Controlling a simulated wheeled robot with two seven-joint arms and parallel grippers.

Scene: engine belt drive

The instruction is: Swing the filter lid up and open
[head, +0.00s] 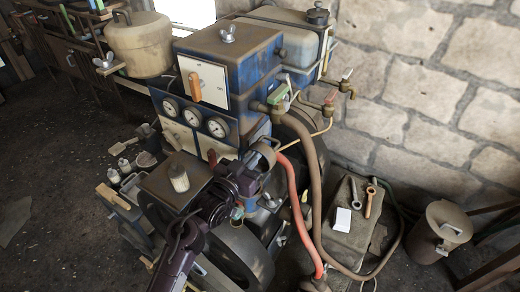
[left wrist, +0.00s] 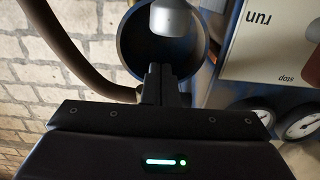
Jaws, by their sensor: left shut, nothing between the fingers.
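A beige round canister (head: 138,48) with a flat top and a small handle stands at the upper left in the head view. A wing nut (head: 107,61) sits at its left side. It looks like the filter, its lid lying closed on top. My left gripper (head: 247,165) is shut and empty, low and to the right of the canister, apart from it. In the left wrist view its fingertips (left wrist: 160,76) are at the near rim of a dark round cup (left wrist: 140,45), with a grey rounded knob in front of the cup. Whether they touch the rim cannot be told.
A blue engine block (head: 225,48) with gauges and an orange-handled panel (head: 204,80) stands between canister and wall. Red and brown hoses (head: 318,190) run down its right side.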

